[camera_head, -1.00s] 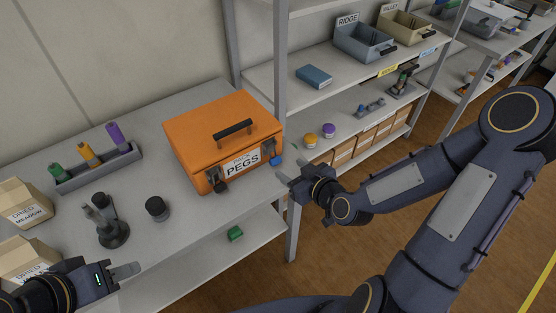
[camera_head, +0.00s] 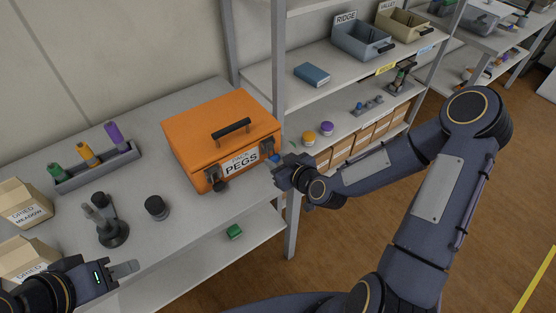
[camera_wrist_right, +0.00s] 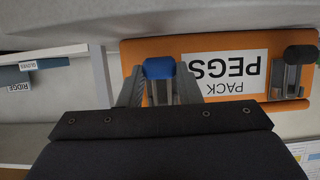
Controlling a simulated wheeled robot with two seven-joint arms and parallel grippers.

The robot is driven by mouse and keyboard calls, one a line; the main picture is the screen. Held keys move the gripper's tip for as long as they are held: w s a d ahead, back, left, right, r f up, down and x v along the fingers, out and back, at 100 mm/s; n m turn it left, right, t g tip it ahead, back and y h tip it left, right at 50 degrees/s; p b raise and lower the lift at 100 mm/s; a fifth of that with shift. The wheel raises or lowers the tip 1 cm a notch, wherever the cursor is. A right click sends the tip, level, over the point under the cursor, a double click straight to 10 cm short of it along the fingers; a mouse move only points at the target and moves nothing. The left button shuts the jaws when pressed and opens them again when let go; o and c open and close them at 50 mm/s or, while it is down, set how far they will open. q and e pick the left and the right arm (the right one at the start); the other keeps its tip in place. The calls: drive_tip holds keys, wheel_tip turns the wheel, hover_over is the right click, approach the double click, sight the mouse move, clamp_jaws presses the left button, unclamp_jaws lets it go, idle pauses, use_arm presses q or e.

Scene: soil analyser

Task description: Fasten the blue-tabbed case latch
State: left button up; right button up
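The orange case (camera_head: 210,130) stands on the bench with its lid down and a "PACK PEGS" label on the front. The blue tab (camera_head: 274,158) of its latch is at the front right corner. In the right wrist view the blue tab (camera_wrist_right: 158,68) sits between the two fingers of my right gripper (camera_wrist_right: 158,88), which are apart. I cannot tell if they touch it, or if the latch is fastened. In the head view my right gripper (camera_head: 275,172) is at that corner. My left gripper (camera_head: 122,270) is at the lower left, away from the case; its opening is unclear.
A second latch with a black tab (camera_wrist_right: 300,54) is at the other end of the case front. A shelf post (camera_head: 292,215) stands close to my right gripper. A black knob (camera_head: 156,207), a dark stand (camera_head: 112,234) and a peg rack (camera_head: 98,170) are left of the case.

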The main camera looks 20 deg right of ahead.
drive_tip(key=c, duration=0.3)
drive_tip(key=shift+f+b, duration=0.15)
drive_tip(key=shift+b, duration=0.15)
drive_tip(key=t+b, duration=0.1)
drive_tip(key=b, duration=0.3)
drive_tip(key=w+f+t+y+b, duration=0.1)
drive_tip(key=b, duration=0.4)
drive_tip(key=shift+a+f, duration=0.1)
drive_tip(key=shift+r+t+b, duration=0.2)
drive_tip(key=shift+t+b, duration=0.15)
drive_tip(key=shift+t, duration=0.05)
drive_tip(key=shift+r, duration=0.1)
drive_tip(key=o, duration=1)
drive_tip(key=shift+c, duration=0.2)
drive_tip(key=shift+a, duration=0.1)
